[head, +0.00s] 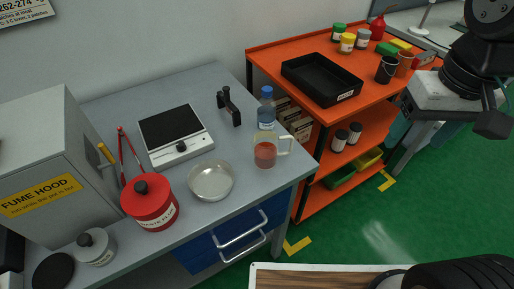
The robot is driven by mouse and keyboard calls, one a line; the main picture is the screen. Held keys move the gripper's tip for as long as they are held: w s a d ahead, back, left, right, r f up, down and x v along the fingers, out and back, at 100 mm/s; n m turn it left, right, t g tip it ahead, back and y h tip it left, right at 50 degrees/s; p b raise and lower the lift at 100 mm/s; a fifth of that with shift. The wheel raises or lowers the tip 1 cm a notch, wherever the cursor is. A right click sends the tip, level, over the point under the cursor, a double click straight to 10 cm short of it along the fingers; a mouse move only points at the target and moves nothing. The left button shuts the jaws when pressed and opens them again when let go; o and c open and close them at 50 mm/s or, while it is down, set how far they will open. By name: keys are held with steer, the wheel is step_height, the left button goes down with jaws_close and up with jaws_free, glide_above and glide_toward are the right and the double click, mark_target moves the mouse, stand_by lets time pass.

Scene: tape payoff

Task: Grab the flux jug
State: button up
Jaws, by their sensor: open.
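A clear jug (265,152) with reddish liquid in its lower part stands upright near the right front corner of the grey bench (95,112). Its handle sticks out to the right. A red lidded pot (150,207) stands further left; its label is too small to read surely, but seems to end in "FLUX". My gripper (450,114) is at the upper right, open, in front of the orange cart and well to the right of the jug. Nothing shows between its fingers.
A blue-capped bottle (266,112) stands just behind the jug. A metal dish (211,181), hot plate (175,135) and black stand (229,107) are to its left. The orange cart (285,52) holds a black tray (322,79) and several containers. Green floor lies between cart and wooden-topped surface (310,280).

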mark_target(274, 149)
steer(key=w+a+f, duration=0.4)
steer(key=a, duration=0.2)
steer(key=w+a+f+n, duration=0.1)
steer(key=w+a+f, duration=0.3)
steer(key=a, duration=0.3)
steer(key=w+a+f+n+g, duration=0.1)
steer(key=w+a+f, duration=0.3)
steer(key=w+a, duration=0.2)
steer(key=shift+a, duration=0.5)
steer(key=f, duration=0.6)
steer(key=shift+s+d+f, duration=0.1)
steer(key=shift+d+f, duration=0.15)
steer(key=shift+f, duration=0.5)
steer(key=c, duration=1.3)
